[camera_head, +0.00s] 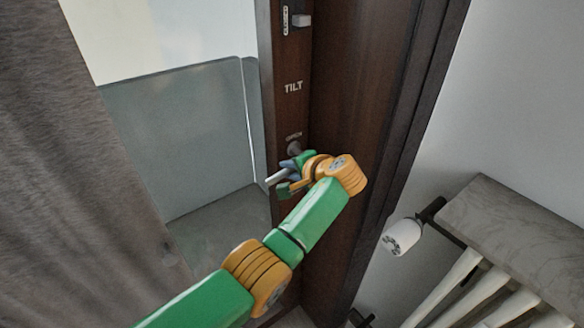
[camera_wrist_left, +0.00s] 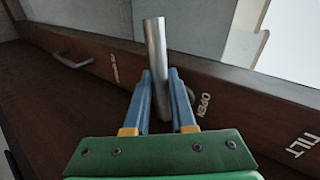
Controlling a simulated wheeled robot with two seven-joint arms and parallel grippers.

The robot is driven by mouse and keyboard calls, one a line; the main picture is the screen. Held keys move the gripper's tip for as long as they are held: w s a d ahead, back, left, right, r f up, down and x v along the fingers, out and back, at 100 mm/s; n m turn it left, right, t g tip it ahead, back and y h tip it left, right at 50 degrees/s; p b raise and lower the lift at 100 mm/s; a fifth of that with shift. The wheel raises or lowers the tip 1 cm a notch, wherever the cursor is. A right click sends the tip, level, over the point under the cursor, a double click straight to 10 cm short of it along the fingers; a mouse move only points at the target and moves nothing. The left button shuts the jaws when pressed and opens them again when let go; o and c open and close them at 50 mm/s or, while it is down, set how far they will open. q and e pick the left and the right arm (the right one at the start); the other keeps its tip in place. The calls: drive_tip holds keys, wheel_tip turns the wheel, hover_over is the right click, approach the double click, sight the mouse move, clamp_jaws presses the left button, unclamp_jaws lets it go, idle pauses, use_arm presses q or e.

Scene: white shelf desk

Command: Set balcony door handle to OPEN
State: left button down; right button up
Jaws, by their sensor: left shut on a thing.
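The balcony door handle is a silver bar (camera_wrist_left: 155,45) that stands out between my left gripper's blue fingers in the left wrist view. In the head view its silver end (camera_head: 277,178) shows at the door's left edge. My left gripper (camera_head: 288,172) is shut on the handle, just below the OPEN label (camera_head: 294,136). The TILT label (camera_head: 293,87) is higher on the dark brown door frame (camera_head: 345,80). In the left wrist view the OPEN label (camera_wrist_left: 204,104) is right of the fingers. The handle's pivot is largely hidden. My right gripper is not in view.
A grey curtain (camera_head: 60,170) hangs at the left. A glass balcony panel (camera_head: 180,130) shows through the door. A radiator (camera_head: 470,285) with a white valve knob (camera_head: 401,236) is at the lower right. A second, curved pull (camera_wrist_left: 72,60) shows in the left wrist view.

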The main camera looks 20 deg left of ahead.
use_arm(q)
drive_tip(key=shift+r+m+g+b, duration=0.3)
drive_tip(key=shift+b, duration=0.15)
idle(0.5)
drive_tip(key=c, duration=0.8)
unclamp_jaws()
drive_tip(key=shift+o, duration=0.2)
